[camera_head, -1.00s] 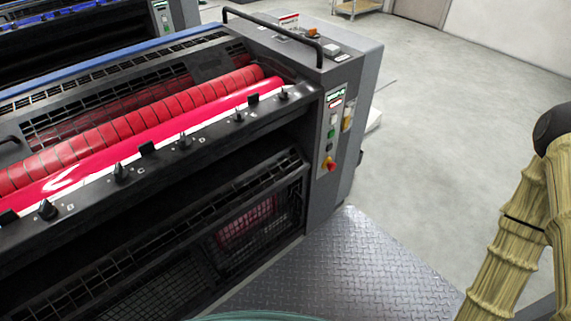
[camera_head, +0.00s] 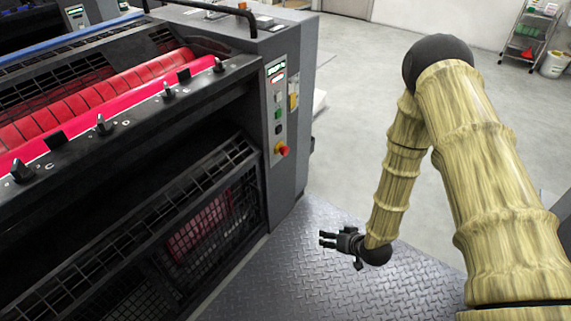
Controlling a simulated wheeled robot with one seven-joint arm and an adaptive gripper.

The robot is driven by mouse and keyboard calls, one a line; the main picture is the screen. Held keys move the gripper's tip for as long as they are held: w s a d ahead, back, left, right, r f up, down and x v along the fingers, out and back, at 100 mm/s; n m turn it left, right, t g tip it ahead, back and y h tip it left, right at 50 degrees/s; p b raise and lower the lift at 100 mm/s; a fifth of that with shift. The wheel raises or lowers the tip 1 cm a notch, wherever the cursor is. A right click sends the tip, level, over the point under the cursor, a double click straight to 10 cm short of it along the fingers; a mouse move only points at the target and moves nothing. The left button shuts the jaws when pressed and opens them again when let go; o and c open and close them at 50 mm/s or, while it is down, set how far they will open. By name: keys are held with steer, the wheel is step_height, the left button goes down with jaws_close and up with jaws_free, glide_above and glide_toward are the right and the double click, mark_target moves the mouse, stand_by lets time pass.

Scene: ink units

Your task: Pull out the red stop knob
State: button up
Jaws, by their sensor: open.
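The red stop knob (camera_head: 283,151) sits low on the light control panel (camera_head: 276,105) on the end face of the press. It has a yellow part around or behind it. Dark and green buttons sit above it. My gripper (camera_head: 322,239) is open and empty, below and to the right of the knob in the picture, seen over the metal floor plate. Its fingers point left, toward the press. It is clearly apart from the knob.
The press (camera_head: 292,60) with its red rollers (camera_head: 90,97) and dark mesh guard (camera_head: 205,230) fills the left side. The diamond-pattern plate (camera_head: 300,285) lies below my gripper. Grey floor (camera_head: 360,100) is open behind. A shelf rack (camera_head: 530,35) and white bucket (camera_head: 555,64) stand far right.

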steer(key=w+a+r+n+t+y+b, duration=0.1)
steer(key=w+a+n+t+y+b, duration=0.2)
steer(key=w+b, duration=0.9)
steer(key=n+y+b, duration=0.4)
steer(key=y+b, duration=0.1)
steer(key=y, duration=0.2)
glide_toward(287, 152)
steer(key=b+x, duration=0.2)
steer(key=x, duration=0.8)
steer(key=shift+a+r, duration=0.1)
steer(key=shift+r, duration=0.05)
